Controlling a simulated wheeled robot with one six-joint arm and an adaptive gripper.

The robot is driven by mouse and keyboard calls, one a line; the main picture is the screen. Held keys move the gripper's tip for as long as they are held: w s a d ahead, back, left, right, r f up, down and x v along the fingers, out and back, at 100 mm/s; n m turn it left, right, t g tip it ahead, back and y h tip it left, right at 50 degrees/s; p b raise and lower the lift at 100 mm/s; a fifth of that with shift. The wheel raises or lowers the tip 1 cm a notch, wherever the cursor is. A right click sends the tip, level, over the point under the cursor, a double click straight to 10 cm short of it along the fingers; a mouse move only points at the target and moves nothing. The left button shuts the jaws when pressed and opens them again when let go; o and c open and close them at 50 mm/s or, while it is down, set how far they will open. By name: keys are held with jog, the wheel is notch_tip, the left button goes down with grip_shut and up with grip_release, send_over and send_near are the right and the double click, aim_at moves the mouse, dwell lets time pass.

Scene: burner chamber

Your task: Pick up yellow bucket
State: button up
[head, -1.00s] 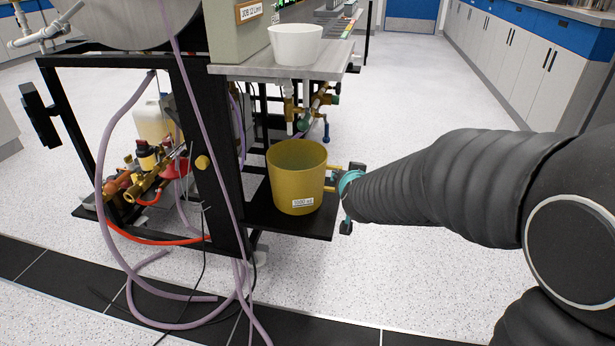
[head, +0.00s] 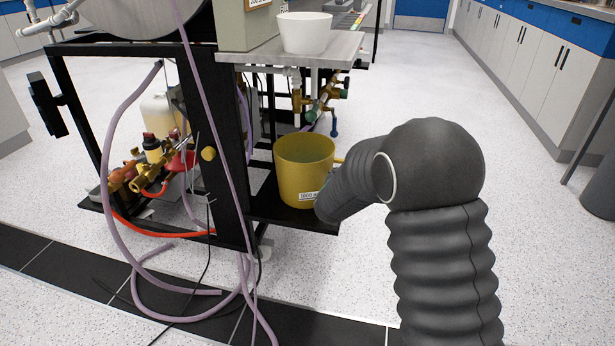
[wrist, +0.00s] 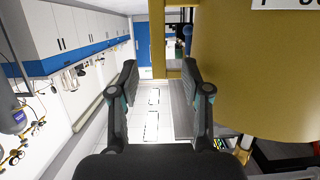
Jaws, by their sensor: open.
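The yellow bucket (head: 303,172) stands upright on the low black shelf (head: 290,213) of the rig, with a white label on its front. In the wrist view the bucket (wrist: 255,75) fills the right side, and its yellow handle (wrist: 158,40) reaches in at the top centre. My gripper (wrist: 159,72) is open, with one finger on each side of the handle's outer part. The right finger is close to the handle; whether they touch I cannot tell. In the head view my arm hides the gripper and most of the handle.
A white bowl (head: 305,32) stands on the grey upper shelf (head: 300,55) above the bucket. A black frame post (head: 222,150) and purple hoses (head: 112,190) are to the left. Brass valves (head: 318,108) are behind the bucket. Open floor lies to the right.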

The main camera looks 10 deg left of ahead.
jog(key=x, duration=0.3)
jog(key=f+x, duration=0.1)
jog(key=x, duration=0.2)
jog(key=shift+d+b, duration=0.1)
jog(key=shift+b, duration=0.2)
grip_shut()
jog(key=shift+r, duration=0.2)
